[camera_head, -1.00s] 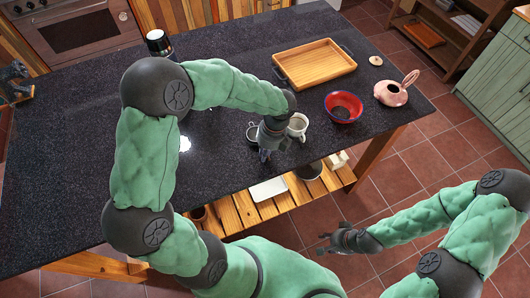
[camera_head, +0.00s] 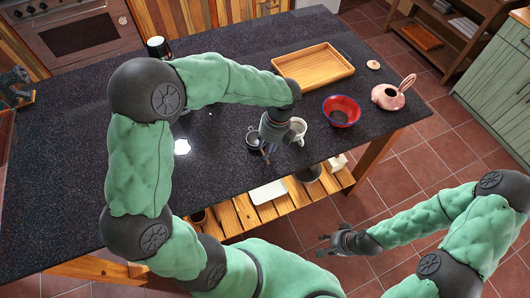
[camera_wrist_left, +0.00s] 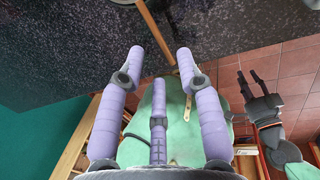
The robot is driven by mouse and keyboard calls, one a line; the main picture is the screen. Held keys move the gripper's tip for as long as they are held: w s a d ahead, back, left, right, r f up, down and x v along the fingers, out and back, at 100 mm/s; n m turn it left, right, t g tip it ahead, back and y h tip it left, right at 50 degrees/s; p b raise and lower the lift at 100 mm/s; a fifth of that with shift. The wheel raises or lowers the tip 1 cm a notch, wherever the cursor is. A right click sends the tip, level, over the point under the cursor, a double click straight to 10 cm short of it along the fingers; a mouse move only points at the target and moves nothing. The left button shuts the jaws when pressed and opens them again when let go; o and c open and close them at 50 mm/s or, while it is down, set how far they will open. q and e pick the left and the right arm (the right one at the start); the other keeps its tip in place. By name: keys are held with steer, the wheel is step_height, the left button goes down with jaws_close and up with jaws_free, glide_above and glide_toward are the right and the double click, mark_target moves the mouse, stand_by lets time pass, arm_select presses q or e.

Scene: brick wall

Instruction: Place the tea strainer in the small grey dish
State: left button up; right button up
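The tea strainer (camera_head: 253,139) seems to be the small round rimmed thing on the dark counter, left of the white cup; its handle points toward the front edge. In the left wrist view a brown handle (camera_wrist_left: 154,29) runs down between the fingertips. My left gripper (camera_head: 266,149) is low over the counter beside the strainer; its fingers stand apart in the left wrist view (camera_wrist_left: 160,58), on either side of the handle's end. Contact cannot be told. I cannot make out the small grey dish; my left arm covers part of the counter. My right gripper (camera_head: 324,245) is open and empty, off the counter.
A white cup (camera_head: 299,138) stands close to the right of my left gripper. Further right are a red bowl (camera_head: 355,103) with dark contents, a pink teapot (camera_head: 387,98) and a small round lid (camera_head: 373,65). A wooden tray (camera_head: 312,70) lies behind. The counter's left is largely bare.

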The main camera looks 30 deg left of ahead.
arm_select(q)
step_height(320, 180, up, 6)
steer(key=p, duration=0.1)
steer(key=shift+w+d, duration=0.4)
steer(key=shift+d, duration=0.05)
